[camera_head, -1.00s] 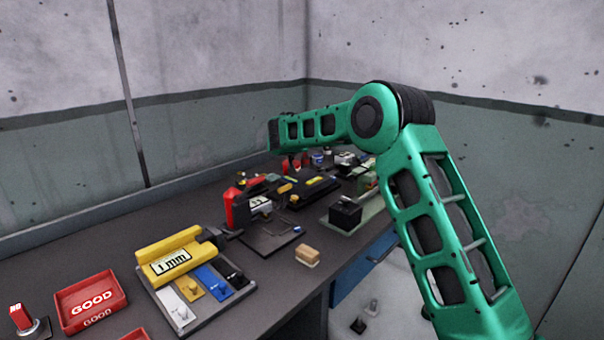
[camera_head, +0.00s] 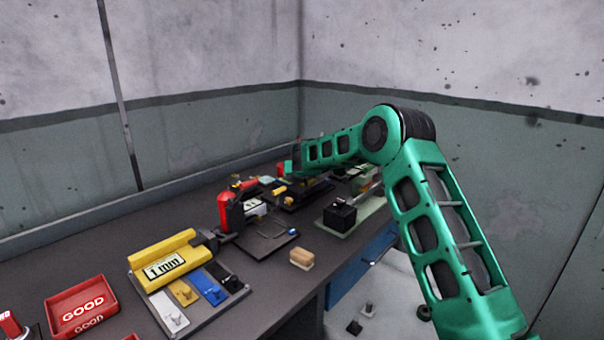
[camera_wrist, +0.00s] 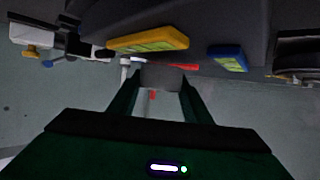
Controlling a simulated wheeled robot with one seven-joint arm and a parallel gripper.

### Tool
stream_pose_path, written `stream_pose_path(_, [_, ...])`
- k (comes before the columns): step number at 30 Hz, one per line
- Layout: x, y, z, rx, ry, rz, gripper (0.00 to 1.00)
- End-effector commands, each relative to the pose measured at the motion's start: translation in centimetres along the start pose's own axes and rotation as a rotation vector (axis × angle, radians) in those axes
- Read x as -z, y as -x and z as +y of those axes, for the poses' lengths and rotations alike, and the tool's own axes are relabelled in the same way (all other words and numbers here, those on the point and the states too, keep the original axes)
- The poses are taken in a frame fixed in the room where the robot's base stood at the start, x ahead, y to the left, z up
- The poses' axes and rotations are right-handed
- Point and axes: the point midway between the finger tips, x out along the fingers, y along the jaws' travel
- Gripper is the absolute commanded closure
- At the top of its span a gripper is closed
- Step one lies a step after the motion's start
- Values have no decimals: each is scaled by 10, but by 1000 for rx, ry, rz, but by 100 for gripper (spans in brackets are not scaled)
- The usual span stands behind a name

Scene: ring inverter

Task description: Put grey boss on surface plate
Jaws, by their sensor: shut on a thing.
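My gripper (camera_wrist: 160,98) shows in the wrist view with its two fingers closed on a dark grey block (camera_wrist: 162,77), which looks like the grey boss. The block sits between the fingertips, and its far side is hard to make out. In the head view my arm reaches to the back of the bench, and the boss cannot be made out there. A flat dark plate (camera_head: 278,246) lies mid-bench beside a red device (camera_head: 231,211). I cannot tell for sure whether it is the surface plate.
A yellow 1 mm gauge block (camera_head: 163,262) lies on a tray with coloured pieces. A red GOOD tray (camera_head: 80,300) stands front left. A tan block (camera_head: 301,258) lies near the bench edge. A black box (camera_head: 340,215) stands right of the plate. The back is crowded.

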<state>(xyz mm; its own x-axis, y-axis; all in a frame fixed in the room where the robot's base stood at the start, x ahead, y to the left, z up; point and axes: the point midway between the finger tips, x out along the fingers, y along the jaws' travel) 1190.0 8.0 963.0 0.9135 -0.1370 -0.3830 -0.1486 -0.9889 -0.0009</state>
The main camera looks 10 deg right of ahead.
Motion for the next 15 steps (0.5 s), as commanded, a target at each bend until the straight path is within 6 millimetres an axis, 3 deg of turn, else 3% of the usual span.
stream_pose_path(3, [-10,-4,1,-1,-1,2,100])
stream_pose_path(9, [-10,-4,0,-1,-1,3,100])
stream_pose_path(10, [-12,-5,0,-1,0,0,48])
stream_pose_path(12, [-12,-5,0,-1,0,0,37])
stream_pose_path(15, [-11,-5,0,-1,0,0,37])
